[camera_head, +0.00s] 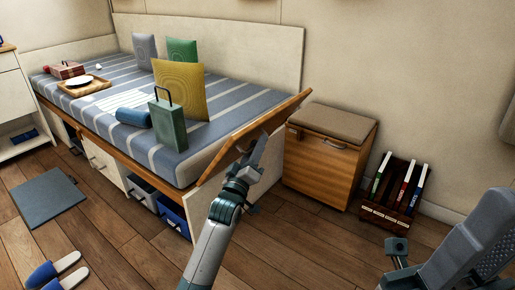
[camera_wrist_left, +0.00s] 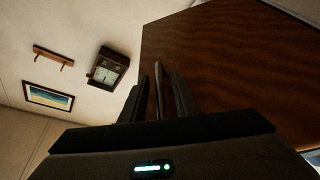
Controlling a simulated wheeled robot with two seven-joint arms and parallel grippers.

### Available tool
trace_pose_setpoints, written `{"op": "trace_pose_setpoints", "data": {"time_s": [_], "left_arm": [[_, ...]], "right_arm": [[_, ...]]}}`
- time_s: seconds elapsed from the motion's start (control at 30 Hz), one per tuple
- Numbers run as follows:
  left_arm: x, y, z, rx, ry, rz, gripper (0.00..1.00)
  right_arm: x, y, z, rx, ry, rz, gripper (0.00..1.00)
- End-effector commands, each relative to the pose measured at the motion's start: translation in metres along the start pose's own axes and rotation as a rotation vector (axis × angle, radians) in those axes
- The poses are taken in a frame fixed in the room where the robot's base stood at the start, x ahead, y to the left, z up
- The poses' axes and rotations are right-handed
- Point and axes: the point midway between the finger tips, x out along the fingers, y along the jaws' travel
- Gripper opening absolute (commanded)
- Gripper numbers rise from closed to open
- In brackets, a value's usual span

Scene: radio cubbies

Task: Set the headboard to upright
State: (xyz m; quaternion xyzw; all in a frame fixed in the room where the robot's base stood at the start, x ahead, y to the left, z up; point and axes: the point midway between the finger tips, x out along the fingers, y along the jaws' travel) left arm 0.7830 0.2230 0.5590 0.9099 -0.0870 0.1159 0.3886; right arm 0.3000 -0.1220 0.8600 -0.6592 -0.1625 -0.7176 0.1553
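The headboard (camera_head: 268,119) is a wooden panel at the right end of the bed. It is tilted, its upper edge leaning out to the right, not upright. In the left wrist view its brown face (camera_wrist_left: 230,65) fills the upper right. My left gripper (camera_head: 259,148) is at the underside of the tilted panel, close to its near part.
A striped mattress (camera_head: 225,97) carries pillows, a green box (camera_head: 168,124), a blue roll (camera_head: 133,117) and a tray (camera_head: 84,87). A cushioned wooden cabinet (camera_head: 318,168) stands just right of the headboard, with a rack of binders (camera_head: 392,195) beyond. Slippers (camera_head: 52,268) lie on the floor.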

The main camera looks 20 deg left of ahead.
Motion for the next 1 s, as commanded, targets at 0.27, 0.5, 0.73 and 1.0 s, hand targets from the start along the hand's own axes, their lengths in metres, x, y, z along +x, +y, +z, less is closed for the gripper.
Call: {"op": "trace_pose_setpoints", "data": {"time_s": [0.27, 0.5, 0.73, 1.0], "left_arm": [[0.0064, 0.0003, 0.0001, 0.000, -0.001, 0.000, 0.28], [0.0061, 0.0002, 0.0000, 0.000, -0.001, 0.000, 0.09], [0.0060, 0.0001, 0.0000, 0.000, -0.001, 0.000, 0.00], [0.0082, 0.0009, -0.0054, -0.013, -0.001, -0.007, 0.00]], "right_arm": [[0.0032, -0.0031, 0.0000, 0.009, 0.014, -0.008, 0.31], [0.0022, -0.0022, 0.0002, 0.006, 0.011, -0.006, 0.31], [0.0016, -0.0016, 0.0002, 0.004, 0.009, -0.005, 0.31], [0.0055, 0.0012, -0.0009, -0.004, 0.008, -0.002, 0.31]]}}
